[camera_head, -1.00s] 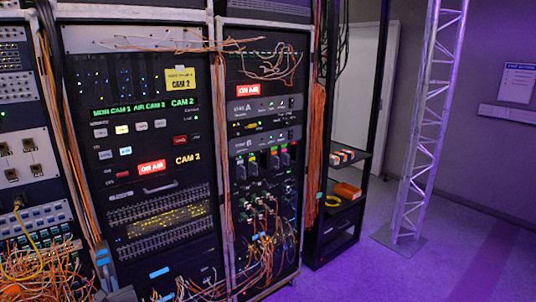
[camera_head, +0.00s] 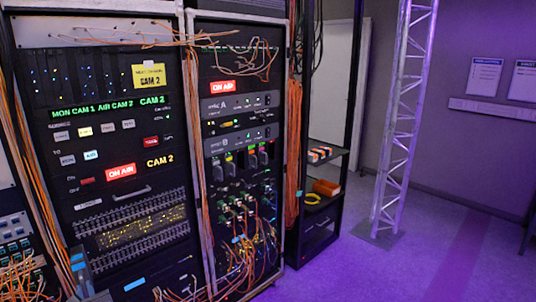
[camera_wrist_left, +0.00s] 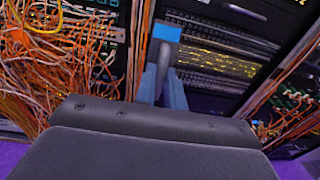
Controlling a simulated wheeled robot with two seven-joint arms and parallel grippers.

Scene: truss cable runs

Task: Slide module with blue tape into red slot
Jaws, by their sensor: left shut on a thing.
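How much of the module lies between the fingers is hidden. I cannot pick out a red slot. My right gripper is not in view.
The equipment rack (camera_head: 120,130) has lit buttons and a patch panel (camera_head: 140,222). Orange cables (camera_wrist_left: 50,70) hang on the left. A second rack bay (camera_head: 240,150) and a dark shelf unit (camera_head: 322,230) stand right of it. A truss (camera_head: 400,130) stands on open floor.

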